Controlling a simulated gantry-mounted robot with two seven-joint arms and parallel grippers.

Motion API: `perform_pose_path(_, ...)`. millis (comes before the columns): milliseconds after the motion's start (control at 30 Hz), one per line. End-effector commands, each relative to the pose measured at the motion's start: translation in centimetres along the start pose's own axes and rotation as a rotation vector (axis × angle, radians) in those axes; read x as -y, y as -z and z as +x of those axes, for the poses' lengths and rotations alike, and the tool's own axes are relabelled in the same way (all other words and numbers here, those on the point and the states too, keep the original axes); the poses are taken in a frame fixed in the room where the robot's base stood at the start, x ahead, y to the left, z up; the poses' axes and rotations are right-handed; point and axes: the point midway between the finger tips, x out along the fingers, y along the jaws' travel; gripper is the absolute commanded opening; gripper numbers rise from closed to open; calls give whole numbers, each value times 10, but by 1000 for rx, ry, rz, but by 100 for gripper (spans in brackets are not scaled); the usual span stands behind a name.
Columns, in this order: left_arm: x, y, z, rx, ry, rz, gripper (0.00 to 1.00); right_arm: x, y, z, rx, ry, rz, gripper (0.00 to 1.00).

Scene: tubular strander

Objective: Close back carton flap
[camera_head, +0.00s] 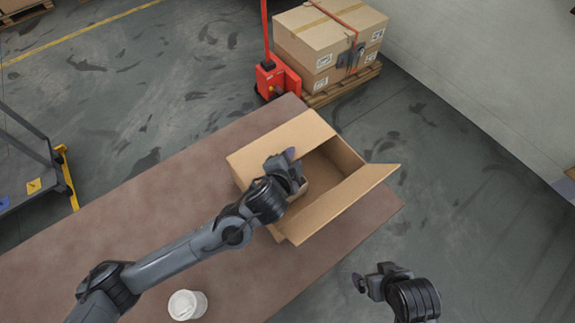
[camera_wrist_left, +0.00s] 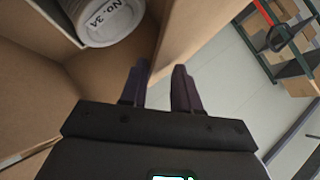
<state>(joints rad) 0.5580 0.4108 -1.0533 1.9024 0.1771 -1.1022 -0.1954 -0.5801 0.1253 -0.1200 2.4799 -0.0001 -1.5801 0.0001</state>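The open cardboard carton (camera_head: 345,158) stands on the brown table. One flap (camera_head: 280,137) spreads over its upper-left side, and another flap (camera_head: 345,203) sticks outward at the lower right. My left gripper (camera_head: 290,158) is over the carton, by the upper-left flap, and hides part of the opening. In the left wrist view its two fingers (camera_wrist_left: 160,88) are apart with nothing seen gripped; a cardboard panel (camera_wrist_left: 190,35) lies just beyond them. I cannot tell whether they touch it. My right gripper (camera_head: 365,282) is off the table at the lower right; its fingers are unclear.
A white reel marked "No. 34" (camera_wrist_left: 108,20) sits inside the carton. A white cup-like container (camera_head: 187,305) stands on the table (camera_head: 130,220). Beyond the table are a red pallet jack (camera_head: 275,78) with stacked cartons (camera_head: 330,40) and a cart (camera_head: 35,175).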

Motion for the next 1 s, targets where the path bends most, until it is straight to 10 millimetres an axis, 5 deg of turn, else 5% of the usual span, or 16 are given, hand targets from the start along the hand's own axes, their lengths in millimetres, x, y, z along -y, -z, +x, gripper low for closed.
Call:
perform_pose_path(600, 0, 2, -91, -9, 2, 3, 30, 2, -1, 6, -2, 6, 8, 100)
perform_pose_path(1000, 0, 2, -104, -7, 0, 0, 30, 2, -2, 7, -1, 4, 5, 100)
